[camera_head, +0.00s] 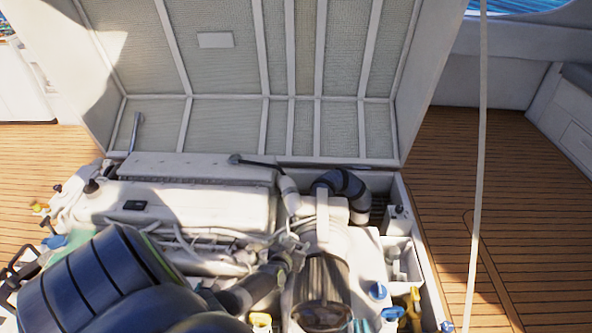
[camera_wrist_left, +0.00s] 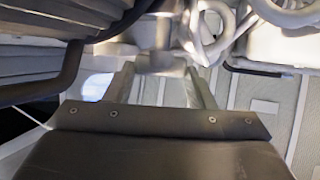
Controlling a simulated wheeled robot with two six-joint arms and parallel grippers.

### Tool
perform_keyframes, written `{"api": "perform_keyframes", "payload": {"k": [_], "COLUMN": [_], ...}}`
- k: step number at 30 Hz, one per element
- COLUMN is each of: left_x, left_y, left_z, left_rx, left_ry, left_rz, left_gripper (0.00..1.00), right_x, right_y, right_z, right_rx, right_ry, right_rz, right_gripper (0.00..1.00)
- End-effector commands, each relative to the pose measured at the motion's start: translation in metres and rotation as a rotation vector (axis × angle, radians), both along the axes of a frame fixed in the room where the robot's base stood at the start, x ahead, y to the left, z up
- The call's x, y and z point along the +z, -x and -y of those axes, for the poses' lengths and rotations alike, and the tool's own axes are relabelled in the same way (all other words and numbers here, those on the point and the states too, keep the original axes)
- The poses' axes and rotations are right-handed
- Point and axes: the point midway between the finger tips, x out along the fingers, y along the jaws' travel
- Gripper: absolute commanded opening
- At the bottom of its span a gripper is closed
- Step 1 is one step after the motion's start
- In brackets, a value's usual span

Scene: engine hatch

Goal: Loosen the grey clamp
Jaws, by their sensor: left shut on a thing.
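My left gripper (camera_head: 286,252) reaches in from the lower left to the middle of the engine, beside the pale pipework. In the left wrist view its two fingers (camera_wrist_left: 158,72) are closed around a small pale grey part, which looks like the grey clamp (camera_wrist_left: 160,58). The clamp is blurred there, and its lever or screw cannot be made out. In the head view the clamp is too small and too covered by the gripper to tell apart from the fittings around it. My right gripper is not in view.
The white engine (camera_head: 200,205) fills the bay under the raised hatch lid (camera_head: 250,75). A black ribbed hose (camera_head: 345,185) and a dark ribbed cylinder (camera_head: 322,290) stand right of the gripper. Blue and yellow caps are at lower right. Wooden deck (camera_head: 500,210) lies clear at right.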

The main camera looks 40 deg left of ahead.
Motion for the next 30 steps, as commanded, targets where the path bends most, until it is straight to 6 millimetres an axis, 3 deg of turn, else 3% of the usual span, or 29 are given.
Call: {"api": "perform_keyframes", "payload": {"k": [1,9,30], "left_x": [0.007,0.006,0.003], "left_y": [-0.001,-0.002,0.000], "left_z": [-0.004,-0.002,0.001], "left_rx": [0.019,0.119,0.259], "left_ry": [-0.006,-0.005,-0.010], "left_rz": [0.002,0.004,0.001], "left_gripper": [0.26,0.26,0.26], "right_x": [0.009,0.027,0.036], "right_y": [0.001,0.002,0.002], "right_z": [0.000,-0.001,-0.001], "right_rx": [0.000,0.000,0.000], "right_ry": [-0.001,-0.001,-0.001], "right_rz": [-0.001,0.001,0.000], "right_gripper": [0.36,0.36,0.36]}}
